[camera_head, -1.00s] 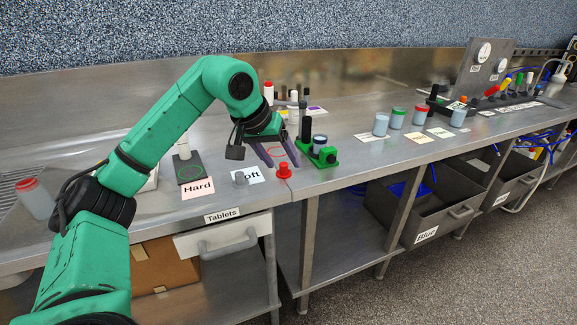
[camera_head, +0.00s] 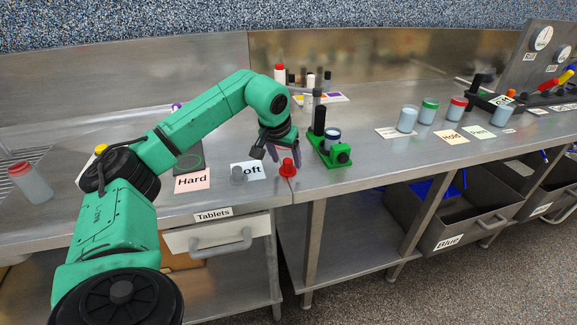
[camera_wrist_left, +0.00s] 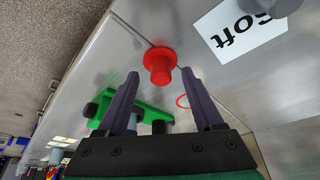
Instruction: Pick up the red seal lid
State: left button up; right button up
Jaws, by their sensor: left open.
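The red seal lid (camera_head: 288,167) stands on the metal bench near its front edge, just right of the "Soft" card. In the left wrist view the red lid (camera_wrist_left: 160,64) lies beyond the fingertips, close to midway between them. My left gripper (camera_head: 274,153) is open and empty, pointing down just behind and left of the lid, apart from it. Its two purple fingers (camera_wrist_left: 160,76) show in the wrist view with a clear gap. My right gripper is not in view.
A green clamp stand (camera_head: 328,150) holding a small jar is just right of the gripper. A grey lid (camera_head: 238,174) sits by the "Soft" card (camera_head: 255,171). A "Hard" card (camera_head: 192,181) lies further left. Capped jars (camera_head: 430,110) stand to the right.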

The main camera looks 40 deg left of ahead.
pick_arm(q)
jog(key=shift+x, duration=1.05)
jog(key=shift+s, duration=0.15)
grip_shut()
jog(key=shift+r, duration=0.1)
